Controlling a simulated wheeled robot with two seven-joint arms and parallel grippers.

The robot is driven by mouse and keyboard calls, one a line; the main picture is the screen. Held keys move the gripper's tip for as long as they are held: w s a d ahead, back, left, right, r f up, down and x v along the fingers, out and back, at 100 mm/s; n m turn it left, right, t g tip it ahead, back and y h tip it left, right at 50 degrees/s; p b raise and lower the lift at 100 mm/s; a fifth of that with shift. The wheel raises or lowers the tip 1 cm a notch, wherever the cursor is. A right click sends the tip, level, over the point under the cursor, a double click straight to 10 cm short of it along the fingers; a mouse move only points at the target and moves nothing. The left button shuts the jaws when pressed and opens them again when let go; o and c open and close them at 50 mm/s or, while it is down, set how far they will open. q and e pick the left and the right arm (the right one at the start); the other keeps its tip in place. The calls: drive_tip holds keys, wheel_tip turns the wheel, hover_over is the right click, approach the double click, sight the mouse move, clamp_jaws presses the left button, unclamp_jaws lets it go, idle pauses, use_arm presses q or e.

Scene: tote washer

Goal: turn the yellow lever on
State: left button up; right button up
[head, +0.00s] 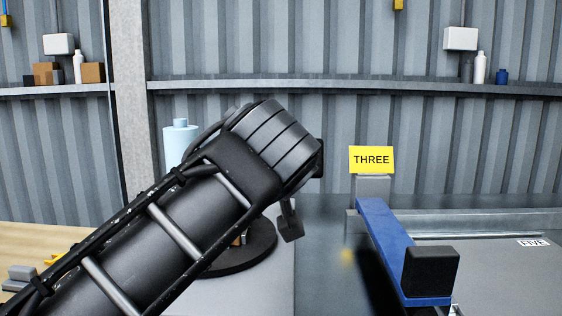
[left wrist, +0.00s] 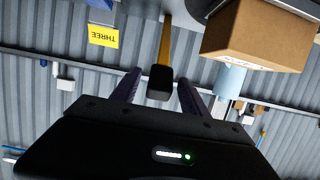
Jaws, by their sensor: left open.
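In the left wrist view, which is upside down, the yellow lever (left wrist: 165,42) shows as a yellow bar ending in a black grip (left wrist: 160,82). My left gripper (left wrist: 160,88) is open, its two fingers on either side of the black grip in the picture. I see a gap on both sides; how deep the grip sits between the fingers I cannot tell. In the head view my left arm hides the lever, and only a small dark part shows below the wrist. My right gripper is in neither view.
A blue lever (head: 388,232) with a black end grip (head: 430,270) stands at the right, near a yellow THREE sign (head: 371,160). A cardboard box (left wrist: 255,38) and a pale blue bottle (head: 178,142) are close to my left arm. A dark round base (head: 250,252) lies below it.

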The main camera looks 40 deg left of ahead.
use_arm(q)
drive_tip(key=shift+s+r, duration=0.1)
drive_tip(key=v, duration=0.7)
drive_tip(key=shift+s+d+p, duration=0.25)
drive_tip(key=shift+p, duration=0.2)
